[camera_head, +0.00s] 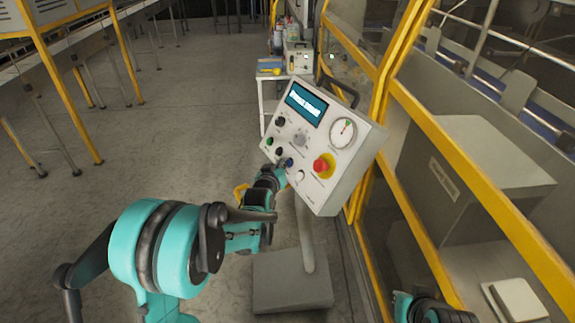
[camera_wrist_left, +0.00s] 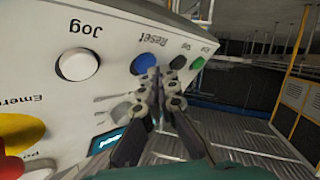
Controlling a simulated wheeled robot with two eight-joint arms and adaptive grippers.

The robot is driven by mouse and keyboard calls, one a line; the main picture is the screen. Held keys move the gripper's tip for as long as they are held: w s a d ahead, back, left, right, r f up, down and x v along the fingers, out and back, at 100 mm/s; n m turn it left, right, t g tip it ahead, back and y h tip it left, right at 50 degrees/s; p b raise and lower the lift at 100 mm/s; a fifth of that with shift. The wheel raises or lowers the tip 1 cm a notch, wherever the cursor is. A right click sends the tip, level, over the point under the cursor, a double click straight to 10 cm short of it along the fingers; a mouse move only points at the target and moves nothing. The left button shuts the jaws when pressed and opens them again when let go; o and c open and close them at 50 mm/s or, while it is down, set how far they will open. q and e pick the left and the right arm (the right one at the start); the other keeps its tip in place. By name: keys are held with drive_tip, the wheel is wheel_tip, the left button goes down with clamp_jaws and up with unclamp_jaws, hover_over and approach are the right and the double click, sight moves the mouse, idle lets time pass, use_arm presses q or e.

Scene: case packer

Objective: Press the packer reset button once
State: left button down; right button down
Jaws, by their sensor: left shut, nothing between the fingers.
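The packer control panel (camera_head: 325,145) is a tilted white box on a grey post. Its blue button (camera_wrist_left: 144,64), labelled Reset, is on the face among other buttons and also shows in the head view (camera_head: 289,162). My left gripper (camera_wrist_left: 161,78) is shut and empty, its fingertips close in front of the blue button and partly overlapping its edge. In the head view the left gripper (camera_head: 280,168) reaches the panel's lower left. I cannot tell whether the tips touch the button. My right gripper is not seen; only a teal and black part of my right arm shows at the bottom.
A white Jog button (camera_wrist_left: 78,66) and a black button (camera_wrist_left: 178,62) flank the blue one, with a green button (camera_wrist_left: 197,63) beyond. The red emergency knob (camera_head: 321,165) is to the right. A yellow-framed guard (camera_head: 470,190) stands right of the panel.

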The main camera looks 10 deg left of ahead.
use_arm(q)
drive_tip(key=shift+w+d+f+b, duration=0.2)
drive_tip(key=shift+d+b, duration=0.05)
drive_tip(key=shift+b, duration=0.05)
idle(0.6)
drive_tip(key=shift+a+r, duration=0.1)
idle(0.3)
drive_tip(key=shift+s+a+r, duration=0.35)
drive_tip(key=shift+s+a, duration=0.1)
drive_tip(key=s+a+r+p, duration=0.1)
drive_tip(key=s+a+r, duration=0.1)
drive_tip(key=a, duration=0.1)
drive_tip(key=shift+s+a+r+p, duration=0.15)
drive_tip(key=shift+s+r+p, duration=0.1)
drive_tip(key=shift+s+p, duration=0.15)
idle(0.8)
